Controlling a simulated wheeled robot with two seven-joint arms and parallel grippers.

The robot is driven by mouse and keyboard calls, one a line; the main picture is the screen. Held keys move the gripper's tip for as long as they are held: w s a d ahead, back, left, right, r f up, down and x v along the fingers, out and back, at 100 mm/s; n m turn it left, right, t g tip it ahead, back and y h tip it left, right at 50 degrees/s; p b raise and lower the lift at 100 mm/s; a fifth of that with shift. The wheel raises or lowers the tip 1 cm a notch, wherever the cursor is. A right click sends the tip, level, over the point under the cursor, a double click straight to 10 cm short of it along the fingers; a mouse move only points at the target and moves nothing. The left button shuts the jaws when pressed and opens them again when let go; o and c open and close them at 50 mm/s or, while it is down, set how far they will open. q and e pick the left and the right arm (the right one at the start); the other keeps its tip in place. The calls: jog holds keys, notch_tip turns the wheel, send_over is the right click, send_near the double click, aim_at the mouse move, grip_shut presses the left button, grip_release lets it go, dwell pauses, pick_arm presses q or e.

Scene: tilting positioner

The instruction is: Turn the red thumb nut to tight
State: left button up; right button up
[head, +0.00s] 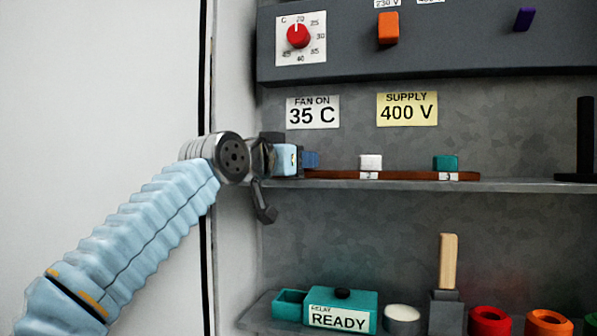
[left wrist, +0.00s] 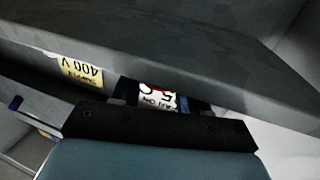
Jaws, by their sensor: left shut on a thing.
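My left gripper (head: 313,160) is at the left end of the middle shelf, its dark blue fingers just above the left end of a flat brown strip (head: 405,175). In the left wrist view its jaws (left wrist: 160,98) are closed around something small. A sliver of red, which I take for the red thumb nut (left wrist: 158,90), shows between the fingers. The fingers hide most of it, and I cannot read its setting. In the head view the nut is hidden behind the gripper. My right gripper is not in view.
A white block (head: 371,162) and a teal block (head: 445,163) stand on the strip. Above is a dark panel with a red dial (head: 298,36) and an orange switch (head: 388,28). The lower shelf holds a teal relay box (head: 342,300), a wooden-handled tool (head: 448,262) and rings.

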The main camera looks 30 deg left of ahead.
pick_arm(q)
jog(key=shift+f+m+h+b, duration=0.1)
jog(key=shift+m+h+b, duration=0.45)
jog(key=shift+h, duration=0.45)
jog(key=shift+a, duration=0.1)
jog(key=o, duration=1.1)
jog(key=shift+c, duration=0.2)
jog(key=shift+s, duration=0.3)
jog(key=s+a+b, duration=0.2)
jog(key=s+b, duration=0.2)
jog(key=s, duration=0.9)
jog(key=shift+b, duration=0.3)
